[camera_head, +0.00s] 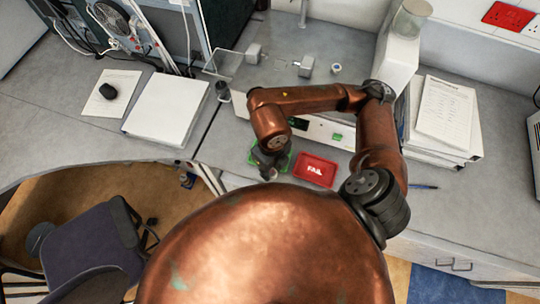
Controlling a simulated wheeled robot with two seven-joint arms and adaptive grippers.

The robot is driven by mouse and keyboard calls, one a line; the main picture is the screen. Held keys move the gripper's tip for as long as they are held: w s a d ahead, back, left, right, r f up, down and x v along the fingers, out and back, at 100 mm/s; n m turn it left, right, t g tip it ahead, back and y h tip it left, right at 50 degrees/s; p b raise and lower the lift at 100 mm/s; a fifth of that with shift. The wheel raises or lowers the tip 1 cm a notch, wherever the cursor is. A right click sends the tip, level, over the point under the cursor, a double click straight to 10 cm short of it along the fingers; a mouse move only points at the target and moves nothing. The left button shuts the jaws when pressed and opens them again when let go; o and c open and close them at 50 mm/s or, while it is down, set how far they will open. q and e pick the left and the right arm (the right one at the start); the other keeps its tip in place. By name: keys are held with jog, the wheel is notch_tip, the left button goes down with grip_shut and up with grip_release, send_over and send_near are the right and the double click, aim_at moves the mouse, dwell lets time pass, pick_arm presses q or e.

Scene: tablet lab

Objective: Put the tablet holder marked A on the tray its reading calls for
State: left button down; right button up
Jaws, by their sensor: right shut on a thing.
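My right gripper (268,171) reaches down at the near edge of the counter, over the left part of a green tray (284,161). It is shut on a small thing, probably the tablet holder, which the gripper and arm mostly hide. I can read no letter A on it. The green tray's marking is hidden. A white bench instrument (322,131) with a dark display stands behind the trays, partly covered by my right arm. My left gripper is not in view.
A small round white item (336,68) sits behind my arm. Stacked papers (446,108) are at right, with a blue pen (424,186) in front. A chair (87,254) stands at lower left.

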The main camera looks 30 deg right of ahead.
jog(key=shift+s+m, duration=0.1)
jog(key=shift+m, duration=0.5)
jog(key=w+d+f, duration=0.1)
jog(key=w+f, duration=0.1)
jog(key=w, duration=0.2)
jog(key=w+d+f+p, duration=0.1)
jog(key=w+f, duration=0.2)
jog(key=w, duration=0.1)
jog(key=w+d+f+p, duration=0.1)
jog(key=w+f, duration=0.2)
jog(key=w, duration=0.1)
jog(key=shift+w+d+f, duration=0.1)
jog(key=shift+d+f, duration=0.15)
jog(key=shift+w+d+f, duration=0.2)
jog(key=shift+w+f, duration=0.3)
jog(key=shift+f, duration=0.2)
notch_tip(320, 180, down, 3)
jog(key=shift+r+p, duration=0.1)
jog(key=shift+p, duration=0.55)
jog(key=shift+f, duration=0.3)
jog(key=o, duration=0.9)
